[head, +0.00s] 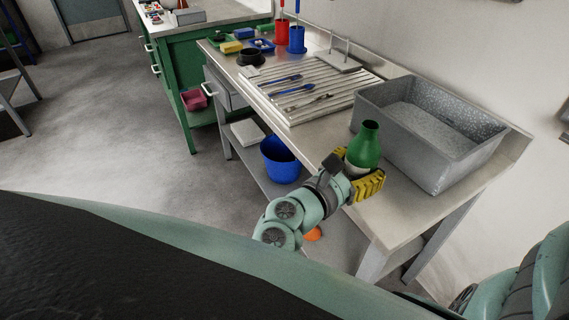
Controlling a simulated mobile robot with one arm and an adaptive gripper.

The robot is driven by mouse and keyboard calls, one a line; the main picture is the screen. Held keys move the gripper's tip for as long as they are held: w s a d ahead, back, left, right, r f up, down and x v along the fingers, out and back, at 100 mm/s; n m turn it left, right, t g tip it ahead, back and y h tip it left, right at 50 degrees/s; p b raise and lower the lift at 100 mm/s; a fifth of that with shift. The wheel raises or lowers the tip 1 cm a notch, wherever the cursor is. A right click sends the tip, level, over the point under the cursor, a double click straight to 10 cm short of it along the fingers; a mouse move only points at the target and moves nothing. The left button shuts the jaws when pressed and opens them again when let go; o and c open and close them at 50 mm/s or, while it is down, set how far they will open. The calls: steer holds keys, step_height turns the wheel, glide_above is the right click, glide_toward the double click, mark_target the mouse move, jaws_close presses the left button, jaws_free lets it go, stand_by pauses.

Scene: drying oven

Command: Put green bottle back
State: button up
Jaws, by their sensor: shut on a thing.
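The green bottle (366,143) stands upright at the near right part of the metal bench (408,212), in front of the grey basin. It has a green body with a narrow neck and a pale lower band. My gripper (362,176), with yellow fingers, is shut around the lower part of the bottle. The fingers hide the bottle's base, so I cannot tell whether it touches the bench top.
A grey speckled basin (440,165) stands right behind the bottle. A ribbed draining board (310,97) with brushes lies to the left. Blue and red cups (297,40) stand at the back. A blue bucket (278,170) sits on the lower shelf.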

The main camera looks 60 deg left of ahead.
steer(key=shift+w+a+f+b, duration=0.3)
steer(key=shift+w+f, duration=0.4)
steer(key=shift+w, duration=0.4)
steer(key=shift+w+a+f+b, duration=0.3)
steer(key=shift+w+f, duration=0.35)
steer(key=shift+w, duration=0.45)
steer(key=shift+w+a+f+b, duration=0.25)
steer(key=shift+w+f, duration=0.45)
steer(key=shift+w, duration=0.4)
steer(key=shift+f, duration=0.1)
steer(key=o, duration=1.3)
steer(key=shift+s, duration=0.1)
steer(key=s+d+p, duration=0.1)
steer(key=s, duration=1.1)
steer(key=shift+d, duration=0.15)
